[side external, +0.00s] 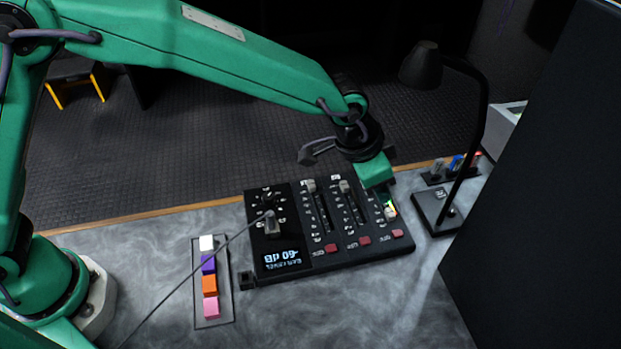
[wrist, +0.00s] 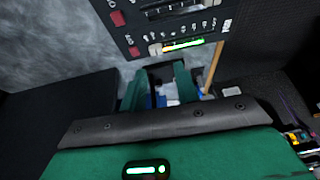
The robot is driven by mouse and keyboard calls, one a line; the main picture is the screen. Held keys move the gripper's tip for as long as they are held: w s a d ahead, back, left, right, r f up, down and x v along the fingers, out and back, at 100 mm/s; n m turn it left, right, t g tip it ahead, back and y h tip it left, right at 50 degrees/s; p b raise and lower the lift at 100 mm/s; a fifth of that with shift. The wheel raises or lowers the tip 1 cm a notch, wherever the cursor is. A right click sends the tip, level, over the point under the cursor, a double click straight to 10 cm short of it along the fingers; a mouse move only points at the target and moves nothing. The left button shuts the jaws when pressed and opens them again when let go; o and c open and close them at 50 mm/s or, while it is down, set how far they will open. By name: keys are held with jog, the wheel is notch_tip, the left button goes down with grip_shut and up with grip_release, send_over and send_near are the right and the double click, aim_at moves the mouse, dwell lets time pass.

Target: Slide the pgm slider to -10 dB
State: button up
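The mixer panel (side external: 290,262) lies on the marbled desk, with three slider channels. The rightmost channel has a lit green-to-red strip and is partly hidden by my gripper in the side view. In the wrist view the strip (wrist: 185,44) lies beside a "PGM" label, with the pale pgm slider cap (wrist: 155,49) at its left end, nearest the red button. My gripper (side external: 376,173) is above the panel's far right part. In the wrist view its fingers (wrist: 158,76) are apart with nothing held, off the cap.
A desk lamp (side external: 436,212) stands right of the panel, beside a small marker holder (side external: 435,180). A tray of coloured blocks (side external: 229,291) lies left of the panel. A cable crosses the panel's left part. A large black surface rises at far right.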

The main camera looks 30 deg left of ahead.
aim_at(390, 211)
jog(key=shift+d+f, duration=0.25)
jog(key=shift+d, duration=0.05)
jog(key=shift+x, duration=3.85)
jog(key=shift+d, duration=0.1)
jog(key=shift+c, duration=0.2)
grip_shut()
